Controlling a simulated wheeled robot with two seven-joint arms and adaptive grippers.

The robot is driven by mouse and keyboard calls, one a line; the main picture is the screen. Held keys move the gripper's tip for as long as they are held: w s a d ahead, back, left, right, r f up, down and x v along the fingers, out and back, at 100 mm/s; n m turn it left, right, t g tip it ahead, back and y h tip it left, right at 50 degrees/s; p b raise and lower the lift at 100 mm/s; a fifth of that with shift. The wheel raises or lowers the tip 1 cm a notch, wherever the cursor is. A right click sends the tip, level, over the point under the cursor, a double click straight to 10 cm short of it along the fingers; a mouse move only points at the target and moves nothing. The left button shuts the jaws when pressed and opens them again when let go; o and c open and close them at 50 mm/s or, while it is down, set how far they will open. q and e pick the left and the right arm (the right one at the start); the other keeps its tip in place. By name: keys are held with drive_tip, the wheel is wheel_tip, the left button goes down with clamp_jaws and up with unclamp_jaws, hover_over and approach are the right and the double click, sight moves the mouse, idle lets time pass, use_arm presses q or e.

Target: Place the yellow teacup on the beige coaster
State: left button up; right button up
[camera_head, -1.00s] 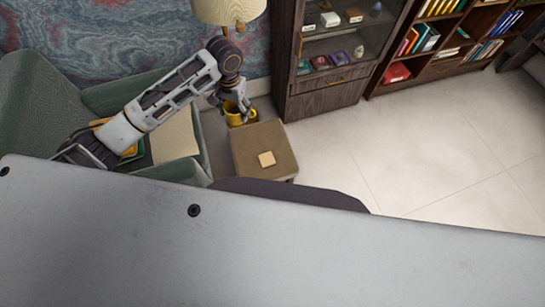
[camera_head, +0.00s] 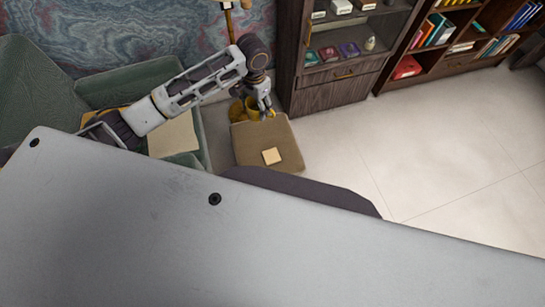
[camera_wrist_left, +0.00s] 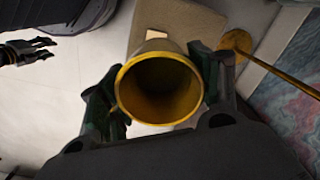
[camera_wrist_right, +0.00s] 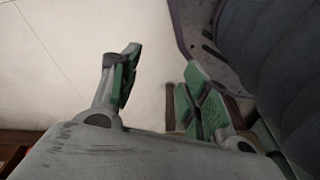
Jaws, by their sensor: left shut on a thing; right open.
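My left gripper (camera_head: 263,109) is shut on the yellow teacup, over the far edge of the small brown table (camera_head: 245,143). In the left wrist view the yellow teacup (camera_wrist_left: 160,88) sits between the fingers with its open mouth facing the camera. In the head view the fingers partly hide the cup. The beige coaster (camera_head: 271,156) lies flat on the table, nearer than the cup and apart from it. The coaster (camera_wrist_left: 155,34) also shows just beyond the cup's rim in the left wrist view. My right gripper (camera_wrist_right: 160,90) is open and empty above the pale floor.
A green armchair (camera_head: 100,88) stands left of the table. A gold lamp stand (camera_wrist_left: 237,41) is close beside the left gripper. A dark wooden cabinet (camera_head: 335,95) stands behind to the right. The table around the coaster is bare.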

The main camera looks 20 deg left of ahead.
use_arm(q)
drive_tip(key=f, duration=0.1)
drive_tip(key=f+b, duration=0.1)
drive_tip(key=f+m+b, duration=0.1)
drive_tip(key=shift+w+d+f, duration=0.25)
drive_tip(key=shift+w+d, duration=0.1)
drive_tip(key=w+d+f+m+b, duration=0.1)
drive_tip(key=f+m+b, duration=0.3)
drive_tip(key=f+b, duration=0.7)
drive_tip(key=w+d+f+m+b, duration=0.1)
drive_tip(key=f+m+b, duration=0.3)
drive_tip(key=f+b, duration=0.7)
drive_tip(key=shift+w+d+f, duration=0.15)
drive_tip(key=shift+d+f, duration=0.65)
drive_tip(key=shift+f, duration=1.1)
use_arm(e)
drive_tip(key=w+a+r+t+y, duration=0.1)
drive_tip(key=w+a+r, duration=0.4)
drive_tip(key=w+r, duration=0.4)
drive_tip(key=shift+r+t+y, duration=0.3)
drive_tip(key=shift+r+t, duration=0.1)
drive_tip(key=shift+r, duration=1.4)
